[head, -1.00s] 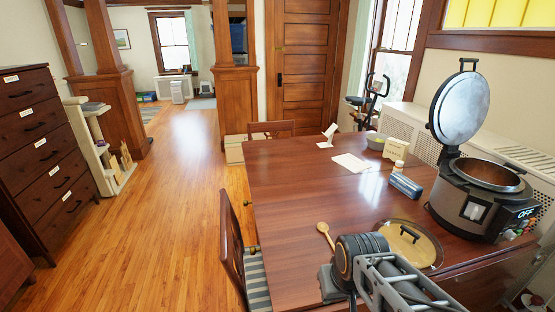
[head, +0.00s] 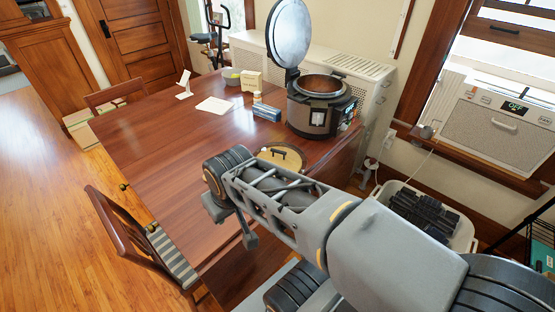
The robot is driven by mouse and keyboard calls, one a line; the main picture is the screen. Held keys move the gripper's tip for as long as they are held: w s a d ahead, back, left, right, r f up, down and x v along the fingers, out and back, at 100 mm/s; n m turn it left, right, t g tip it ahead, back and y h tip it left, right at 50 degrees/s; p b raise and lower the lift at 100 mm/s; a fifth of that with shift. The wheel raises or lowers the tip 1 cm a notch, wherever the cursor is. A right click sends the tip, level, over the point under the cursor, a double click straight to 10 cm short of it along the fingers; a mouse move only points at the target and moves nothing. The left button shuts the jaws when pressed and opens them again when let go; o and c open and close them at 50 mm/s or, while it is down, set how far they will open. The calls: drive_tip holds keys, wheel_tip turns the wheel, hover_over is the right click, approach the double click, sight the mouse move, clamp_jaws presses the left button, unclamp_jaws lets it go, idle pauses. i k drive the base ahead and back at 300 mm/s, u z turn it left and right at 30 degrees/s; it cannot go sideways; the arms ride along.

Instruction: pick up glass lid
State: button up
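The glass lid (head: 291,164) lies flat on the brown wooden table (head: 150,150), with a dark handle on top and a yellowish look through the glass. My arm hides its near left part in the head view. The end of my arm, with my gripper (head: 231,224), is in front of and to the left of the lid, seen from behind. It appears apart from the lid. The fingertips are not clear enough to show whether they are open or shut. Nothing is visibly held.
A cooker (head: 318,108) with its lid raised stands behind the glass lid. A blue can (head: 267,113), a small yellow box (head: 251,81), a bowl (head: 232,76) and paper (head: 214,105) lie further back. A chair (head: 125,225) stands at the left edge. The table's left part is clear.

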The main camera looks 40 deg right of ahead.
sight(278, 156)
drive_tip(key=u, duration=3.1)
drive_tip(key=k, duration=1.4)
drive_tip(key=z, duration=1.05)
